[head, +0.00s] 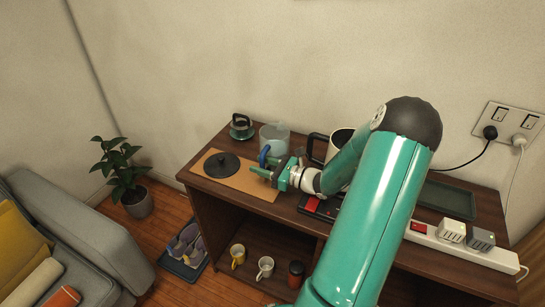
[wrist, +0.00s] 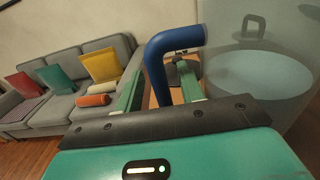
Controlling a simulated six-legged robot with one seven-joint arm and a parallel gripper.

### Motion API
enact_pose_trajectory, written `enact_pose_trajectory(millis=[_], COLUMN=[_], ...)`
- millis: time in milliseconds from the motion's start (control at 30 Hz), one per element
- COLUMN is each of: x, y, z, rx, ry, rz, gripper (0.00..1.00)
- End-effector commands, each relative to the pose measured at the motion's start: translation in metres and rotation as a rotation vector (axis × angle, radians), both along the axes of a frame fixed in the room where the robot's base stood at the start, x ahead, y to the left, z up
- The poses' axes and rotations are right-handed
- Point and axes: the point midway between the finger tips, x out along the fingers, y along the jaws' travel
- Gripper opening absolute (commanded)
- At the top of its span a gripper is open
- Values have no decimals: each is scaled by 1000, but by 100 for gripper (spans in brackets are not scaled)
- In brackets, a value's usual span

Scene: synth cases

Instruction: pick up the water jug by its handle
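The water jug (head: 274,137) is a clear, pale container with a blue handle (head: 264,155) and stands near the back of the wooden cabinet top. In the wrist view the translucent jug (wrist: 265,95) fills the right side, and its blue handle (wrist: 157,78) reaches out to the left. My gripper (head: 267,167) is at the handle side of the jug. In the wrist view my gripper (wrist: 160,92) is open, with the handle's upright part between its green fingers. The right finger appears to lie between the handle and the jug. Gaps show on both sides of the upright part.
A dark round lid-like disc (head: 222,165) lies on a brown mat (head: 252,184). A green item with a dark handle (head: 241,127) stands behind. A white vessel with a black handle (head: 340,143) stands to the right, close to my arm. A power strip (head: 465,247) lies along the right front.

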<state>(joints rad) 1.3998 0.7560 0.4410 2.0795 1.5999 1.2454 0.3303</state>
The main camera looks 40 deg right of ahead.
Motion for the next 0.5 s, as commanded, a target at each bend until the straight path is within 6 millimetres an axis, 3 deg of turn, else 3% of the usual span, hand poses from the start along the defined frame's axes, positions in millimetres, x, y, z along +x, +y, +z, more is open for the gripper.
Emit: enact_pose_trajectory(millis=[167, 367, 500], x=[0, 0, 0], y=[0, 0, 0], z=[0, 0, 0], rx=[0, 0, 0], ry=[0, 0, 0], rz=[-1, -1, -1], gripper=[38, 1, 0])
